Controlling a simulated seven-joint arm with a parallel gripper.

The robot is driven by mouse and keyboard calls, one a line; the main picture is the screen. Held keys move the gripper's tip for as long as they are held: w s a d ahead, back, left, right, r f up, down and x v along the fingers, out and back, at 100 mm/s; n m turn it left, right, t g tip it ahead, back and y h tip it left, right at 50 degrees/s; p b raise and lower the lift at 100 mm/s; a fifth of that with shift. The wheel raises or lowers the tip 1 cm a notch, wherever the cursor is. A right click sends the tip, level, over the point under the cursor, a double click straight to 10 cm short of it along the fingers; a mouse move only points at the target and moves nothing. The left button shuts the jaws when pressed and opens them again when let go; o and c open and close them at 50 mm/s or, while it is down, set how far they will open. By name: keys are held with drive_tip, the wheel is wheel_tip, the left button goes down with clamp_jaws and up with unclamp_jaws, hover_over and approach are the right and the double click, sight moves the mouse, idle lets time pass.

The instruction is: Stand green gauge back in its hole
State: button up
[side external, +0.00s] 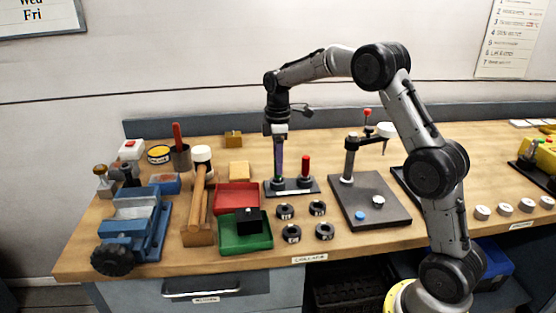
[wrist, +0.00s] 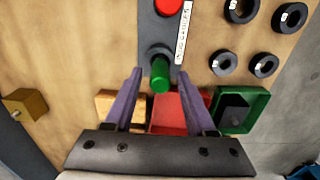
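The green gauge (wrist: 160,76) stands at the near end of the dark gauge stand (wrist: 150,28), its lower end at a black collar. It looks upright; I cannot tell how deep it sits in its hole. My gripper (wrist: 161,72) points down over it, with the purple fingers apart on either side and a visible gap to each. In the side view my gripper (side external: 279,178) is low at the left end of the stand (side external: 291,188), and the fingers mostly hide the green gauge. The red gauge (side external: 305,165) stands upright in the other place.
A red tray (side external: 237,196) and a green tray (side external: 232,236) holding a black block lie left of the stand. Several black rings (side external: 291,233) lie in front. A grey plate with a post (side external: 375,205) is close on the right. A wooden block (side external: 239,169) sits behind the trays.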

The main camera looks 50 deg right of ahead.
drive_tip(key=shift+o, duration=0.2)
wheel_tip(320, 180, up, 14)
idle(0.6)
drive_tip(key=shift+f, duration=0.1)
idle(0.4)
